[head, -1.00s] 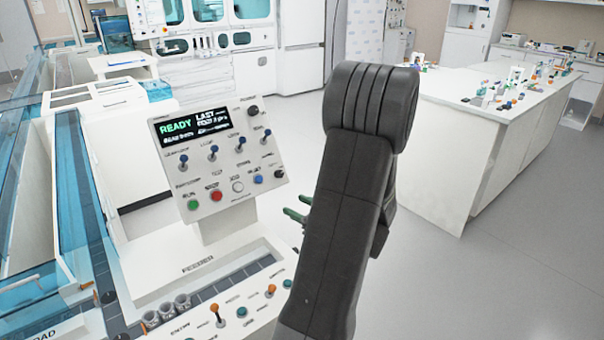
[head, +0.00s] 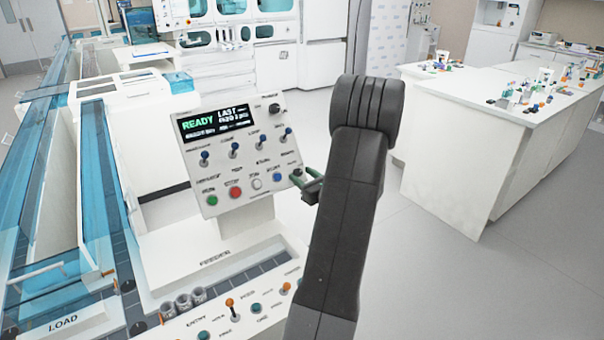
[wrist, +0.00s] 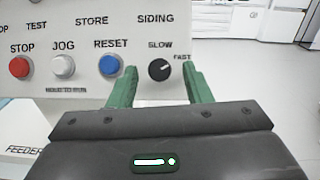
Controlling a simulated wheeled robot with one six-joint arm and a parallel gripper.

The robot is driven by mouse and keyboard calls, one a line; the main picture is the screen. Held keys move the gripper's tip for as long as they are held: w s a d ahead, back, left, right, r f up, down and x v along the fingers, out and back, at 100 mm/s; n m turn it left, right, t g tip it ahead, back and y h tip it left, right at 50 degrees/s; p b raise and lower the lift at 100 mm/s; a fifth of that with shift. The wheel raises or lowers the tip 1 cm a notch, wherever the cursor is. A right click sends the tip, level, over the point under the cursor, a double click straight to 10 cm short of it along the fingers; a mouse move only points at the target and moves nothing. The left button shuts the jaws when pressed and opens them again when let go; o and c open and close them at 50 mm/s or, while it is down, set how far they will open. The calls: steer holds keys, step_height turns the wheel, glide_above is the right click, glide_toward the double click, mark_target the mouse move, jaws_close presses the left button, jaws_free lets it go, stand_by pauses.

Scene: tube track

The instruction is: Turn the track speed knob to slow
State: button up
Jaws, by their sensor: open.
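The track speed knob (wrist: 159,69) is a small black dial at the lower right of the control panel. In the wrist view it has SLOW printed above it and FAST to its upper right, and its white mark points toward FAST. In the head view the knob (head: 297,172) is small beside my gripper. My gripper (wrist: 163,75) is open, its green fingers on the left and right of the knob. Whether they touch it cannot be told. It also shows in the head view (head: 304,178), partly hidden by my arm.
The panel (head: 240,150) has a READY screen, blue-tipped switches and a row of buttons. The blue RESET button (wrist: 110,65) is just left of my left finger, then the white JOG (wrist: 63,67) and red STOP (wrist: 19,67) buttons. Floor to the panel's right is clear.

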steer(key=shift+w+a, duration=0.3)
steer(key=shift+w, duration=0.15)
jaws_close()
